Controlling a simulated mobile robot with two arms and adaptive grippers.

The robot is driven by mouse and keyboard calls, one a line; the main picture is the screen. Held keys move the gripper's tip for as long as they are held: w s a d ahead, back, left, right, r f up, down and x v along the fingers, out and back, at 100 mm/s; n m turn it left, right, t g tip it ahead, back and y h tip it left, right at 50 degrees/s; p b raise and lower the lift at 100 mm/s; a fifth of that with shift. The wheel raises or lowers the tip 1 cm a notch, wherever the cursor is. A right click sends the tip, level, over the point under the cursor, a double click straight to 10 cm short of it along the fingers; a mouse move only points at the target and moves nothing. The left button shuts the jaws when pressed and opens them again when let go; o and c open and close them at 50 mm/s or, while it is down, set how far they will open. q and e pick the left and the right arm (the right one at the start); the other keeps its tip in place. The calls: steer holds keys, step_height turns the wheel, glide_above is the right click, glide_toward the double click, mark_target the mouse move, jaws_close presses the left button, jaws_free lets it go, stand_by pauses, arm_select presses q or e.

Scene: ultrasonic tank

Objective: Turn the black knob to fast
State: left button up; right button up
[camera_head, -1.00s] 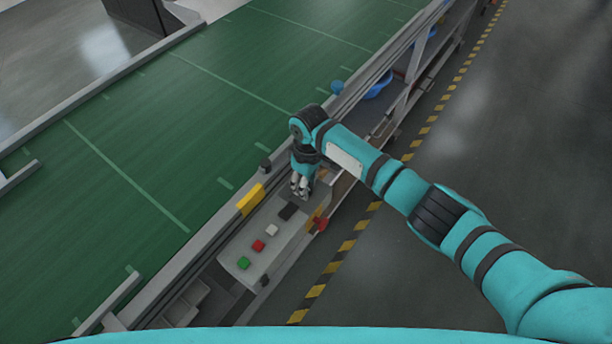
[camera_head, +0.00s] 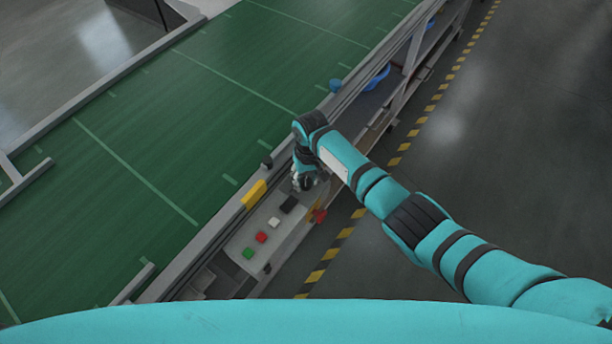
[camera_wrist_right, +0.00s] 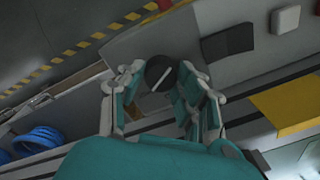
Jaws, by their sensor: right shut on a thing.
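The round black knob (camera_wrist_right: 160,72) shows in the right wrist view, with a white line across its face slanting from lower left to upper right. My right gripper (camera_wrist_right: 161,84) is shut on it, one finger at each side. In the head view my right gripper (camera_head: 304,182) is at the upper end of the grey control panel (camera_head: 247,231) and hides the knob. I cannot read any speed marking, so I cannot tell which setting the line points at. My left gripper is not in view.
The panel also has a green button (camera_head: 247,253), a red button (camera_head: 261,237), a white button (camera_head: 273,222) and a black rectangle (camera_head: 288,204). A red part (camera_head: 319,215) sticks out at its side. A yellow block (camera_head: 254,194) sits on the rail beside the green belt (camera_head: 170,120).

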mark_target(308, 180)
steer(key=shift+w, duration=0.1)
stand_by(0.4)
steer(key=o, duration=1.1)
steer(key=shift+o, duration=0.2)
step_height(308, 180, up, 12)
steer(key=shift+d, duration=0.3)
